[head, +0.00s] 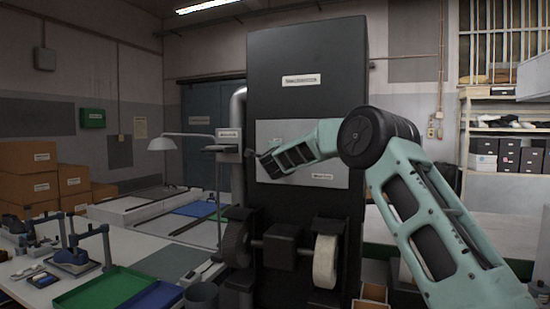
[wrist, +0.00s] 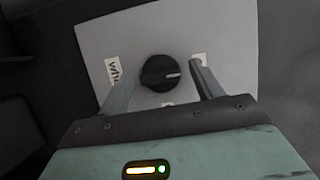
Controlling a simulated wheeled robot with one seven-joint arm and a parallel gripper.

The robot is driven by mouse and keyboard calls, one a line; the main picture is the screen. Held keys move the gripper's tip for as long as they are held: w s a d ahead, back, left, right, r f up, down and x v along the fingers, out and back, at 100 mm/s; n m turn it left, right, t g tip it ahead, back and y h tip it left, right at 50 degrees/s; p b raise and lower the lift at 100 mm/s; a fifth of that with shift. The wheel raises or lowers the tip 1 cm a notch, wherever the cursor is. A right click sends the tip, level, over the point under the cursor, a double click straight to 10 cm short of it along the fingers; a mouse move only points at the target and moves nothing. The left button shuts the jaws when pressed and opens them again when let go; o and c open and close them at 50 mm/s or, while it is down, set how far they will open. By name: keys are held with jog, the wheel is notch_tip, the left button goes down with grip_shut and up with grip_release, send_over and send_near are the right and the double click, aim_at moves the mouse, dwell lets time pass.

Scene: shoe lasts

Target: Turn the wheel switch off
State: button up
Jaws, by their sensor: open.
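The wheel switch is a round black knob (wrist: 160,73) on a light grey panel (wrist: 225,40), seen in the wrist view. Its white pointer mark points to the right in that view. My gripper (wrist: 164,68) is open and empty, with one finger on each side of the knob and gaps between. I cannot tell how far the fingertips are from the panel. In the head view my gripper (head: 264,163) is in front of the grey panel (head: 335,145) on the tall black machine (head: 300,98). The knob cannot be made out there behind my gripper.
A black wheel (head: 237,243) and a pale wheel (head: 325,262) sit on a shaft low on the machine. A lamp (head: 162,144) stands left of it. A workbench with a green tray (head: 105,290) is at left. White labels (wrist: 112,70) surround the knob.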

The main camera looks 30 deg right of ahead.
jog(key=shift+s, duration=0.1)
jog(key=b+v, duration=0.8)
jog(key=v, duration=0.9)
jog(key=shift+s, duration=0.15)
